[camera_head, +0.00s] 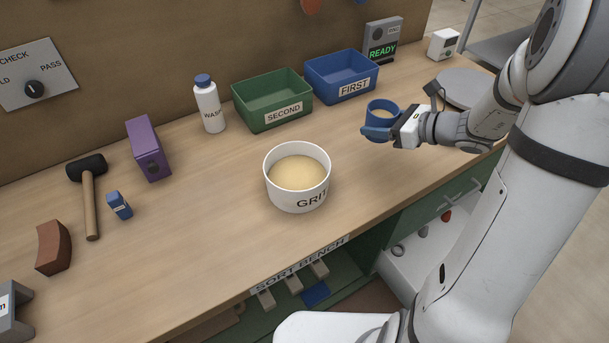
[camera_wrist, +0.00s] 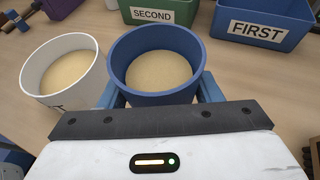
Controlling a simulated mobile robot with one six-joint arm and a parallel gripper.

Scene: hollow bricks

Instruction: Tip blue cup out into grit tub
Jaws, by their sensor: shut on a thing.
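The blue cup (camera_head: 383,121) is upright and holds pale grit, which also shows inside it in the wrist view (camera_wrist: 158,72). My gripper (camera_head: 378,132) is shut on the cup, with blue fingers on either side of it. The cup is held to the right of the grit tub, apart from it. The grit tub (camera_head: 298,199) is a white round tub marked with letters that read GRIT, partly turned away. It stands on the bench with pale grit inside. In the wrist view the tub (camera_wrist: 38,97) is at the left of the cup.
A green SECOND bin (camera_head: 262,122) and a blue FIRST bin (camera_head: 335,96) stand behind. A white wash bottle (camera_head: 209,108) stands left of them. Bench space in front of the tub is clear.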

